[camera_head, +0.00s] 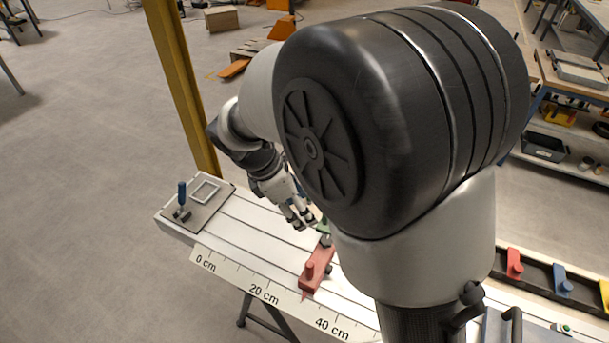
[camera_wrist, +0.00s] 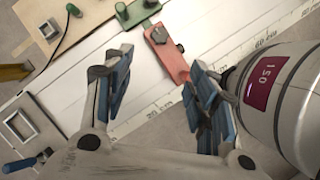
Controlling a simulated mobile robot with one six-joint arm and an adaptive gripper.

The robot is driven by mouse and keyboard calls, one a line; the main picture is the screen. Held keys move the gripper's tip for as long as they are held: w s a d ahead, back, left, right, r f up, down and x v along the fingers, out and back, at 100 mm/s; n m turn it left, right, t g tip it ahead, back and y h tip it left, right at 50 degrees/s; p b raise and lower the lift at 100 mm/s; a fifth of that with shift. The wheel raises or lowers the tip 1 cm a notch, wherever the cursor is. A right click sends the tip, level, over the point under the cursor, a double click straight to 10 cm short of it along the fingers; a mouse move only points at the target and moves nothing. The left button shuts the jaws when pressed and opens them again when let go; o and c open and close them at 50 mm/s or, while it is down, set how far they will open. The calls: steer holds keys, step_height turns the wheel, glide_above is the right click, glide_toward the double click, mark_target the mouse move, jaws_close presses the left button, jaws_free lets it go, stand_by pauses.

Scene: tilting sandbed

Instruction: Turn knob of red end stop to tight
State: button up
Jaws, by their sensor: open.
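The red end stop (camera_head: 317,268) lies across the slotted white bed, its pointed end at the scale edge. Its dark knob (camera_head: 325,240) sits at the end away from the scale. In the wrist view the red end stop (camera_wrist: 173,62) and its dark knob (camera_wrist: 159,35) show beyond the fingertips. My gripper (camera_head: 301,219) is open and empty, above the bed and to the left of the knob. In the wrist view my gripper (camera_wrist: 160,66) has its fingers wide apart, with bare bed between them. I cannot tell how tight the knob is.
A green end stop (camera_wrist: 138,13) lies just past the red one; my arm partly hides it in the head view. A plate with a blue-handled tool (camera_head: 182,195) and a white frame (camera_head: 206,190) is at the bed's left end. A yellow post (camera_head: 178,80) stands behind.

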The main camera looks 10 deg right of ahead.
mark_target(326, 240)
steer(key=b+x, duration=0.5)
steer(key=x, duration=1.2)
steer(key=shift+w+d+f, duration=0.1)
steer(key=shift+f, duration=0.1)
steer(key=shift+c, duration=0.3)
steer(key=c, duration=1)
